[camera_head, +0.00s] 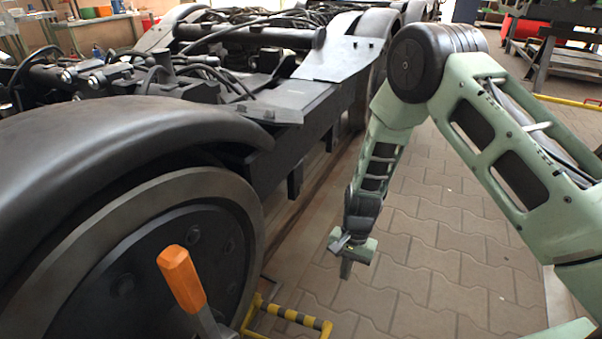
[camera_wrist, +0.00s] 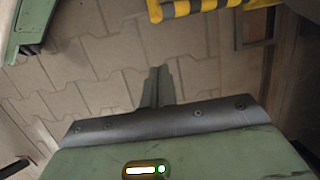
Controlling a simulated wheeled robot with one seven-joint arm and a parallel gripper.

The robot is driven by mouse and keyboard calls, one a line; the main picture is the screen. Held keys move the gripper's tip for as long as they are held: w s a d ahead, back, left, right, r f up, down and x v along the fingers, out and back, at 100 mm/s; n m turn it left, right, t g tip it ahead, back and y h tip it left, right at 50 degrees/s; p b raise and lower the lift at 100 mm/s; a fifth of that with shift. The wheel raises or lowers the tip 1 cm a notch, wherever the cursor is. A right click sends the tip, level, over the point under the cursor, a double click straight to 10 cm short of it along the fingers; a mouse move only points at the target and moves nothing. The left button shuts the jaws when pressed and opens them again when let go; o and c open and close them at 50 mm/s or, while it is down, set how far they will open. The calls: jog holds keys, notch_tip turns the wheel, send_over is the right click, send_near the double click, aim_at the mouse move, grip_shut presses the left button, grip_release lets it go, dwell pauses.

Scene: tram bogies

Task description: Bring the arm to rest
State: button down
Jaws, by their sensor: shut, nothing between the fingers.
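My gripper (camera_head: 345,268) hangs from my green arm over the paved floor, to the right of the tram bogie (camera_head: 310,110). It points down and its fingers are together with nothing held. In the wrist view the closed fingers (camera_wrist: 158,86) show above the dark edge of the gripper body, with bare paving behind them. The gripper is apart from the bogie. My arm is bent, with its dark elbow joint high in the head view.
A bogie wheel (camera_head: 130,265) fills the lower left, with an orange handle (camera_head: 181,278) in front of it. A yellow-black striped bar (camera_head: 290,316) stands low near the wheel and shows at the top of the wrist view (camera_wrist: 200,8). Paving (camera_head: 450,215) right of the bogie is clear.

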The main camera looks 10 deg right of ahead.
jog(key=s+a+r+n+p, duration=0.1)
jog(key=s+a+r+n, duration=0.15)
jog(key=r, duration=0.55)
jog(key=s+a+r+n+p, duration=0.1)
jog(key=s+a+r+n, duration=0.15)
jog(key=r, duration=0.45)
jog(key=s+a+r+n+p, duration=0.1)
jog(key=s+a+r+n, duration=0.15)
jog(key=r, duration=0.55)
jog(key=s+d+r+n+t+h+p, duration=0.15)
jog(key=s+r+n, duration=0.55)
jog(key=s+r, duration=0.8)
notch_tip(320, 180, up, 36)
jog(key=p, duration=3.8)
jog(key=shift+s+r+t, duration=0.25)
jog(key=shift+s+t, duration=0.1)
jog(key=shift+s, duration=0.05)
